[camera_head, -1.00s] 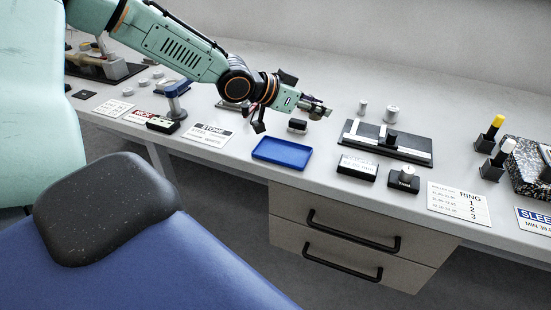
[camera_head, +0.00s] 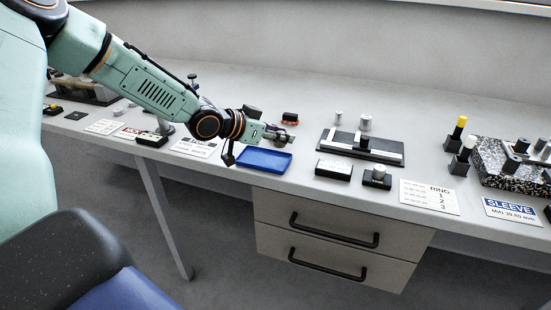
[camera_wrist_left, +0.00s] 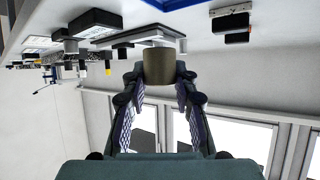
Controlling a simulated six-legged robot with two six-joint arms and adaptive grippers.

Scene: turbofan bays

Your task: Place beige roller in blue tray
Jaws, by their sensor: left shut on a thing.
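My left gripper (camera_head: 282,138) is just behind and above the back right corner of the blue tray (camera_head: 264,160). In the left wrist view its two fingers (camera_wrist_left: 159,82) are shut on a beige roller (camera_wrist_left: 159,66), which looks olive-brown in shade. In the head view the roller is too small and covered to make out clearly. The tray lies flat on the bench near its front edge, and its visible floor is empty. My right gripper is not in view.
A black fixture plate (camera_head: 361,146) with a pale T-shaped bar lies right of the tray. A small dark block with orange (camera_head: 290,118) stands behind the gripper. Two grey cylinders (camera_head: 365,123) stand behind the plate. A printed card (camera_head: 195,147) lies left of the tray.

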